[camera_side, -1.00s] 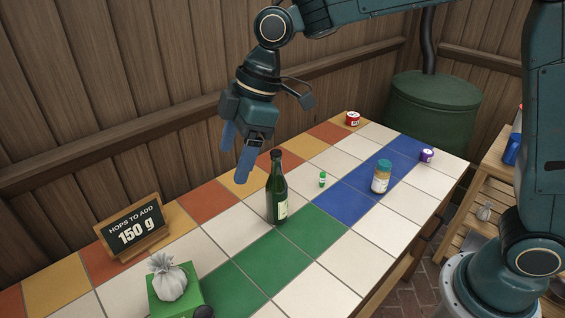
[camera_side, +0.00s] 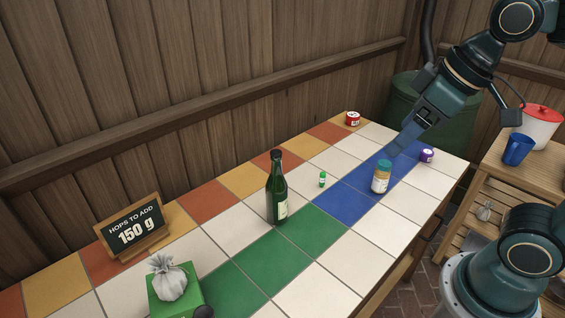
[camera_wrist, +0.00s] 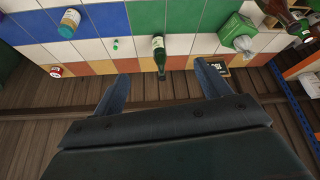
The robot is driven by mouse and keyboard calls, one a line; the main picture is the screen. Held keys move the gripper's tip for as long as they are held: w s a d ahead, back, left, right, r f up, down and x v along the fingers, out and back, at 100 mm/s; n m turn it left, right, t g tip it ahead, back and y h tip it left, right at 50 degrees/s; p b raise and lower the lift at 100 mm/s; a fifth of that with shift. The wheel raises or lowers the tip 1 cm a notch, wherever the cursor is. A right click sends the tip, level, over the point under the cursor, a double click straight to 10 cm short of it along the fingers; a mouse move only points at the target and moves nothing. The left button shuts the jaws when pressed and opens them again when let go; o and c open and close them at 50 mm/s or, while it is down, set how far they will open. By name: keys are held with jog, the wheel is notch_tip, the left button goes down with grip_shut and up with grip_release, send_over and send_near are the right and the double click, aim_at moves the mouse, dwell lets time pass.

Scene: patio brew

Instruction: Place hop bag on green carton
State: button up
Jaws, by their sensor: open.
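The hop bag (camera_side: 169,280), a pale grey tied cloth bag, rests on top of the green carton (camera_side: 192,296) at the front left of the tiled table in the side view. In the wrist view the hop bag (camera_wrist: 243,43) and the green carton (camera_wrist: 230,29) show at the upper right. My gripper (camera_side: 397,146) is open and empty, far right of the carton, near the blue tiles at the table's far end in the side view. Its fingers are spread apart in the wrist view, with nothing between them.
A sign (camera_side: 134,228) reading 150 g stands behind the carton. A tall green bottle (camera_side: 278,190) stands mid-table, with a small green vial (camera_side: 322,180) and a teal-lidded jar (camera_side: 381,178) beyond it. A purple jar (camera_side: 427,155) and a red tin (camera_side: 352,118) are at the far end.

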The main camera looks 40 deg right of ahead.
jog(key=s+d+m, duration=0.1)
jog(key=s+f, duration=0.1)
jog(key=s, duration=0.1)
jog(key=s+d+f+m, duration=0.1)
jog(key=shift+s+d+m+h, duration=0.3)
jog(key=shift+s+h, duration=0.05)
jog(key=shift+h, duration=0.05)
jog(key=shift+o, duration=0.2)
